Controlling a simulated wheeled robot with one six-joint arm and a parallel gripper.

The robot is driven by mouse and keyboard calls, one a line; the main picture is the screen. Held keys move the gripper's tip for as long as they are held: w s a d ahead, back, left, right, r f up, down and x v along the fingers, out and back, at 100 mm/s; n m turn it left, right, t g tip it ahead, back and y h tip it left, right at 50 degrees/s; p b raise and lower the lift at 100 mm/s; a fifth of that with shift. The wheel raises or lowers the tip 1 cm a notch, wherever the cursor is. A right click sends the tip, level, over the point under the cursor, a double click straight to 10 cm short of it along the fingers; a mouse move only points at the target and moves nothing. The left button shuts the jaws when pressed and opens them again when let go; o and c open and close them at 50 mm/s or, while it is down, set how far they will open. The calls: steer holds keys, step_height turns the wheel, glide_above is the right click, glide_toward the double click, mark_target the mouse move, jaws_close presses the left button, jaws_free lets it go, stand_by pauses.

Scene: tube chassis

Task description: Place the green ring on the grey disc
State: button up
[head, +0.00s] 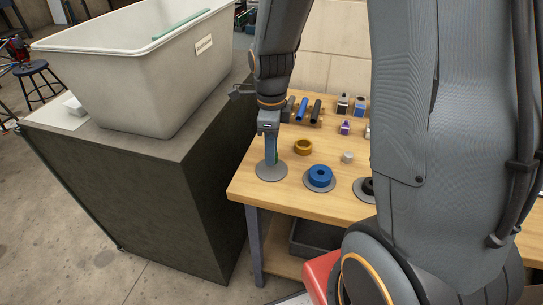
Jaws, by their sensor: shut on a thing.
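My gripper (270,160) points straight down over the grey disc (265,174) at the left front corner of the wooden table. It is shut on the green ring (277,157), of which only a green sliver shows beside the fingers. The fingers hide most of the ring and part of the disc. The ring is over the disc or very close to its surface; I cannot tell whether they touch.
A blue ring (319,176) sits on another disc to the right, and a black ring (367,186) is partly hidden by my arm. A mustard ring (303,147) and a small white piece (347,157) lie behind. A dark cabinet (150,185) with a large bin (130,80) stands left.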

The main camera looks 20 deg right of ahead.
steer(key=shift+f, duration=1.5)
steer(key=shift+f, duration=0.2)
steer(key=o, duration=1)
steer(key=shift+o, duration=0.2)
steer(key=shift+r, duration=0.1)
step_height(320, 180, up, 11)
steer(key=b, duration=0.2)
steer(key=s+f+n, duration=0.2)
steer(key=s+n, duration=0.2)
steer(key=n, duration=0.7)
steer(key=s+f+n+t, duration=0.1)
steer(key=s+n, duration=0.4)
steer(key=n, duration=0.7)
steer(key=shift+s+f, duration=0.2)
steer(key=shift+f, duration=0.7)
